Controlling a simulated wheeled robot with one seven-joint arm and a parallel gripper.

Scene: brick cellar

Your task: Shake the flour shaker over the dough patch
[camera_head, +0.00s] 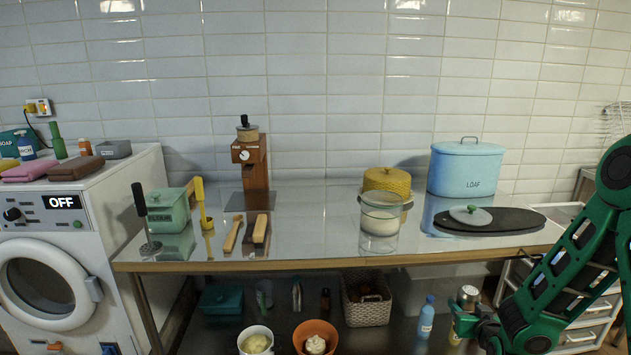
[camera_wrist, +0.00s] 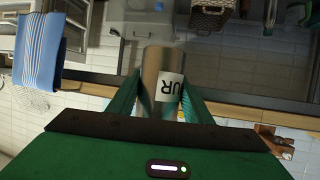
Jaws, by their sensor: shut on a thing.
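The flour shaker (camera_head: 467,297) is a silver cylinder, low at the right in the head view, in front of the table. My gripper (camera_head: 478,325) is shut on it. In the wrist view, the shaker (camera_wrist: 152,72) stands between my green fingers (camera_wrist: 166,108), with a white label reading "UR" on its side. Much of its body is hidden by the fingers in the head view. I cannot make out a dough patch in either view.
A steel table (camera_head: 300,258) carries a green flour tin (camera_head: 168,212), a wooden grinder (camera_head: 255,175), a glass jar (camera_head: 380,222), a blue loaf bin (camera_head: 464,165) and a dark board (camera_head: 505,222). A white bowl (camera_head: 245,333) and orange bowl (camera_head: 299,340) sit below. A blue bottle (camera_head: 426,318) is left of the shaker.

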